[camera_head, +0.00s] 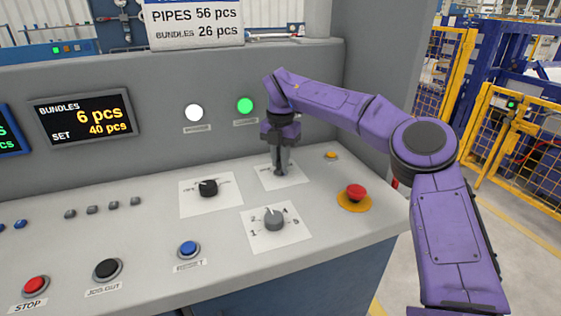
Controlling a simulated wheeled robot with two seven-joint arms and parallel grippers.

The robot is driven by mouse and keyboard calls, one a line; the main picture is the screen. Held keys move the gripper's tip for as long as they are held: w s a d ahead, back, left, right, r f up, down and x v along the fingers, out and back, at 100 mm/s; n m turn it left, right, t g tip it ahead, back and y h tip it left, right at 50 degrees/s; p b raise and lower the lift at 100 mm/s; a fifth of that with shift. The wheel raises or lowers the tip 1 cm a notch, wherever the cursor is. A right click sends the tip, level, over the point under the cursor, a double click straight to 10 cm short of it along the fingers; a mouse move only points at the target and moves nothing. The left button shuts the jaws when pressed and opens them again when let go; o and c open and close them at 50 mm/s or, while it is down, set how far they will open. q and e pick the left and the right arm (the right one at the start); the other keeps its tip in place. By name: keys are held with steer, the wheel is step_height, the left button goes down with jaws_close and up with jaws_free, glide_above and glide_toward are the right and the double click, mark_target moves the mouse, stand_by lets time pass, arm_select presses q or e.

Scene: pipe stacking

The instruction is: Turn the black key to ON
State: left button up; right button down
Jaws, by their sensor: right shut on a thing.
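My right gripper (281,170) points straight down onto a white label plate (296,181) on the sloping console. Its fingers are shut at the plate, around the black key. The key is almost wholly hidden by the fingers, so its angle cannot be told. The plate's lettering is also mostly covered or too small to read. My left gripper is not in view.
A black rotary knob (208,188) is left of the gripper and a grey selector knob (274,219) is in front. A red mushroom button (356,192) is at right. The green lamp (245,105) is lit on the upright panel behind.

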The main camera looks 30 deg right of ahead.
steer(key=shift+m, duration=0.3)
steer(key=c, duration=1.2)
jaws_free()
step_height(320, 180, up, 11)
steer(key=shift+f+p, duration=0.2)
steer(key=shift+p, duration=0.95)
